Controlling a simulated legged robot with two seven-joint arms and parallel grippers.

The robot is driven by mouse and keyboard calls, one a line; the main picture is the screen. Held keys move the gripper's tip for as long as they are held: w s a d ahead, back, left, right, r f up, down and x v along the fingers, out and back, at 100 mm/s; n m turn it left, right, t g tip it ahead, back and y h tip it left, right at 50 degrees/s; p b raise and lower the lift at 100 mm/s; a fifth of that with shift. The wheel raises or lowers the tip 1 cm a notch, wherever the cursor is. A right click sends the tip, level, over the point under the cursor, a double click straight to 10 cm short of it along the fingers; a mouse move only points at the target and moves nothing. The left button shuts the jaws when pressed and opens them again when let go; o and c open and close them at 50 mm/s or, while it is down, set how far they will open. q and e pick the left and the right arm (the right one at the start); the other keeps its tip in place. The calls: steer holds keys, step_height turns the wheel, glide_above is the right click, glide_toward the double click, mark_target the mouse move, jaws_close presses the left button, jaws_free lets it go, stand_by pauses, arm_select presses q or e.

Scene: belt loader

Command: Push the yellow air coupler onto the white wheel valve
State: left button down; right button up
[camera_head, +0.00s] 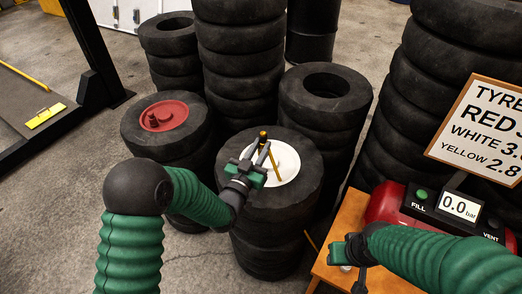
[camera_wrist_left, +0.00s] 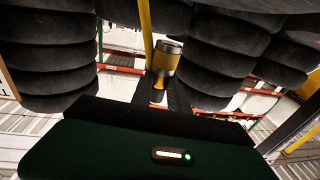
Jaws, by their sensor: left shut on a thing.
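The yellow air coupler (camera_head: 263,135) is held upright in the tips of my left gripper (camera_head: 259,155). In the left wrist view the coupler (camera_wrist_left: 166,62) shows a silver collar and sits between the dark fingers. The white wheel (camera_head: 287,172) lies flat on top of a tyre stack, below and beside the gripper. A thin yellow hose or rod (camera_head: 273,160) slants across the white wheel. I cannot make out the valve itself. My right gripper (camera_head: 349,258) is low at the right, by the orange table; its jaw opening is unclear.
A red wheel (camera_head: 164,115) tops the tyre stack to the left. Other tyre stacks stand behind and right. An orange table (camera_head: 377,281) carries a red tank with a gauge (camera_head: 459,207) reading 0.0 bar. The floor at left is mostly open.

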arm_select(q)
steer(key=f+b, duration=0.3)
steer(key=a+f+b, duration=0.1)
steer(key=f+b, duration=0.1)
steer(key=f, duration=0.1)
steer(key=shift+s+a+b, duration=0.2)
steer(key=shift+b, duration=0.2)
arm_select(e)
steer(key=f, duration=0.1)
steer(key=a+f, duration=0.1)
steer(key=f, duration=0.3)
steer(key=shift+s+a, duration=0.2)
steer(key=shift+s, duration=0.1)
arm_select(q)
steer(key=shift+d+r, duration=0.1)
steer(key=shift+d, duration=0.25)
arm_select(e)
steer(key=shift+d+f, duration=0.1)
steer(key=shift+d, duration=0.15)
arm_select(q)
steer(key=shift+a, duration=0.1)
steer(key=shift+a, duration=0.25)
arm_select(e)
steer(key=shift+a, duration=0.15)
arm_select(q)
steer(key=shift+d, duration=0.25)
arm_select(e)
steer(key=shift+f, duration=0.25)
